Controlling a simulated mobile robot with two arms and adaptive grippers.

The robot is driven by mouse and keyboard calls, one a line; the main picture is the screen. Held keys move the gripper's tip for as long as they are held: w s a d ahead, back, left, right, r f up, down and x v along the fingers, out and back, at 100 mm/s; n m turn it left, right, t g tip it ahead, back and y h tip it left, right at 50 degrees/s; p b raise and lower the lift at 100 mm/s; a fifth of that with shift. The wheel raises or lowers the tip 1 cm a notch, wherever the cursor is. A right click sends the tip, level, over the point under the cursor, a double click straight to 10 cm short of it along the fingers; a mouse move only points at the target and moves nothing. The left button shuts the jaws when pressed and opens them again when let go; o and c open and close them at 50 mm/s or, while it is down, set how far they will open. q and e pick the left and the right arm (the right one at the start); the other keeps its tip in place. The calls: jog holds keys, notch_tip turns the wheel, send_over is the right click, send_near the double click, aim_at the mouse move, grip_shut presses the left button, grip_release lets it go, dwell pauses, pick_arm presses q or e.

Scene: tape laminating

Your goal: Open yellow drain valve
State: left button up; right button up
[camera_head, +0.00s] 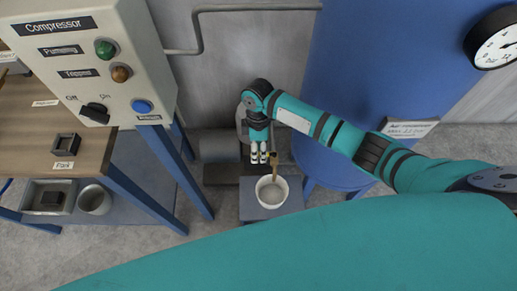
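The yellow drain valve (273,157) shows as a small brownish-yellow piece just above a white bucket (272,191), low beside the blue tank. My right gripper (259,160) points down just left of the valve. Its two pale fingers show side by side with a narrow gap, too small to tell whether they are open or shut. I cannot tell whether they touch the valve. My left gripper is not in view.
The blue tank (380,60) with a round gauge (495,43) stands at right. The compressor control box (90,60) stands at left above a wooden table (30,140) with blue legs. The bucket stands on a grey block (250,213). A grey pipe (197,30) runs along the wall.

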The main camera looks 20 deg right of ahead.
grip_shut()
dwell(0.5)
